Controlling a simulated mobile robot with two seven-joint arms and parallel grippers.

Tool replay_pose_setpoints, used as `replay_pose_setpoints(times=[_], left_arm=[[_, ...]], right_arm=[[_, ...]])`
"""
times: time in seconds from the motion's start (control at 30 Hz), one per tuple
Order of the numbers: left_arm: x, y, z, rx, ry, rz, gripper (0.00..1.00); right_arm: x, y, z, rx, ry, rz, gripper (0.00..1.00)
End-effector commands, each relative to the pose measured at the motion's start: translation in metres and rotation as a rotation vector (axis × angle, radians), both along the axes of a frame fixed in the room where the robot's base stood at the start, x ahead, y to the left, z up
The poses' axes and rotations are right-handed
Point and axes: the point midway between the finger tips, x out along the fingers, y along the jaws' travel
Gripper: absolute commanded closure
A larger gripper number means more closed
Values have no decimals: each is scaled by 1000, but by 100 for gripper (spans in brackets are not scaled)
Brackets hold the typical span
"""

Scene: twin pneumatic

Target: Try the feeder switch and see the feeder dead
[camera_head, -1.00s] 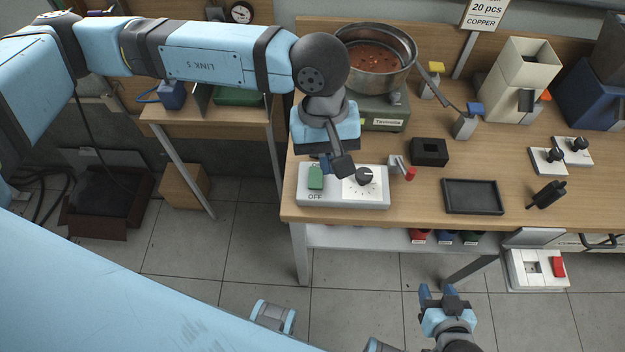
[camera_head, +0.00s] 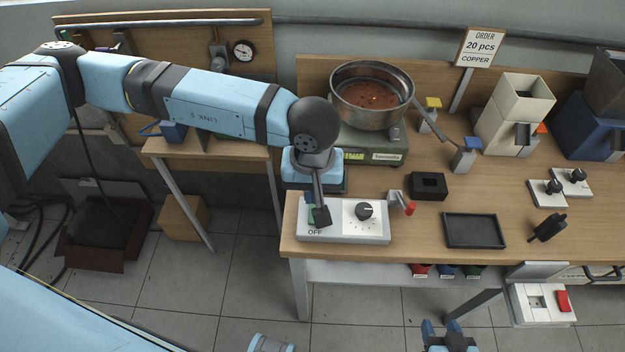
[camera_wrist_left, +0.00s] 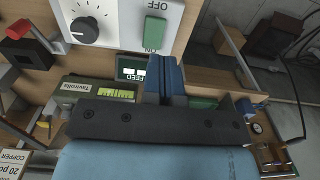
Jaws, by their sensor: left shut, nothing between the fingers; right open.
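The white control box (camera_head: 345,228) sits at the bench's front left corner, with a black dial (camera_head: 364,211) and a green rocker switch (camera_wrist_left: 155,33) near its OFF mark. My left gripper (camera_head: 319,216) is shut and empty, pointing down over the switch and hiding most of it in the head view. In the left wrist view its blue fingers (camera_wrist_left: 166,76) are by the switch; I cannot tell whether they touch it. The feeder bowl (camera_head: 372,96) holds copper-coloured pieces above its green base (camera_head: 385,150). My right gripper (camera_head: 442,328) is open and empty below the bench.
A metal lever with a red tip (camera_head: 409,208), a black square block (camera_head: 429,186) and an empty black tray (camera_head: 474,231) are right of the box. A cream hopper (camera_head: 515,110) stands farther back. A white box with a red switch (camera_head: 562,300) is below the bench edge.

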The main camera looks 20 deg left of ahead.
Motion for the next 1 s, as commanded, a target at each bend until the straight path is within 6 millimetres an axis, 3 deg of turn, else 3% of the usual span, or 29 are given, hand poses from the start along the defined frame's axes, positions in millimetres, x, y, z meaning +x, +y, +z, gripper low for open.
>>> replay_pose_setpoints(times=[0.2, 0.4, 0.6, 1.0], left_arm=[[-1, 0, -47, 2, 4, 0, 100], [-1, 0, -77, 0, 2, 0, 100], [0, 0, -90, 0, 1, 0, 100], [0, 0, -93, 0, 0, 0, 100]], right_arm=[[-1, -1, 5, -5, -2, 2, 52], [-2, -2, 7, -8, 1, 4, 52], [-2, -2, 9, -7, 0, 2, 52], [-1, -1, 11, -5, -7, 3, 52]])
